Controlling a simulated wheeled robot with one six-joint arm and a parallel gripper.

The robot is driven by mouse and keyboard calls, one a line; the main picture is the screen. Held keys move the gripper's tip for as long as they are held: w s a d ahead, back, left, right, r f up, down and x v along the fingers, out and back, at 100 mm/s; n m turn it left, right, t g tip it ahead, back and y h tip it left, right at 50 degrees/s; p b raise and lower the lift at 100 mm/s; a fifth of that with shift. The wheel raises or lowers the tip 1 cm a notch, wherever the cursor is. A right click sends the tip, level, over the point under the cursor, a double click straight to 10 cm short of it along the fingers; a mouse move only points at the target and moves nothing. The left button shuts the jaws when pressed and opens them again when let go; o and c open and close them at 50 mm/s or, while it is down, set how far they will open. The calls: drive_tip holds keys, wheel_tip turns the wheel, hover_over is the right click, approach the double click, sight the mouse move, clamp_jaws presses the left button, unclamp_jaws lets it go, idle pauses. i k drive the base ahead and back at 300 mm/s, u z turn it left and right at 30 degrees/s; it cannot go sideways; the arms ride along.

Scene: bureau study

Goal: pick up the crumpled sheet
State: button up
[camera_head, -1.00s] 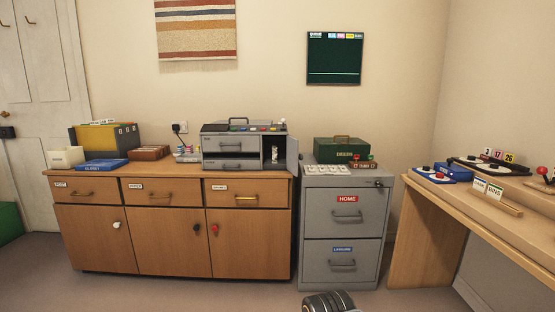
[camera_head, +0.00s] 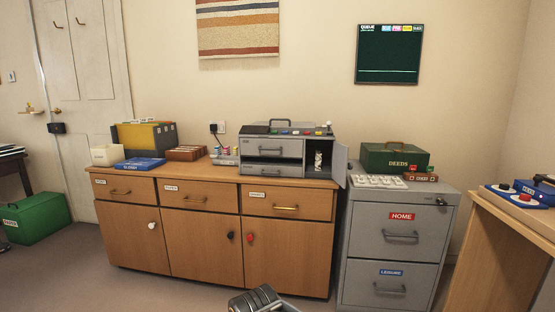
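I cannot make out a crumpled sheet for certain. A small whitish object (camera_head: 318,160) stands in the open right compartment of the grey desk box (camera_head: 273,149), too small to identify. The box's door (camera_head: 340,164) hangs open to the right. A dark ribbed part of my own arm shows at the bottom edge, well in front of the cabinet. My gripper's fingertips are not in view.
The wooden cabinet (camera_head: 206,250) has its drawers and doors shut. A grey filing cabinet (camera_head: 396,250) stands right of it, with a green deeds box (camera_head: 395,158) on top. A wooden desk (camera_head: 500,250) is at far right. A green box (camera_head: 36,218) sits on the floor at left.

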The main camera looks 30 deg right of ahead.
sight(318, 155)
drive_tip(key=u, duration=0.1)
drive_tip(key=i, duration=1)
drive_tip(key=z, duration=1)
drive_tip(key=i, duration=0.75)
drive_tip(key=z, duration=0.7)
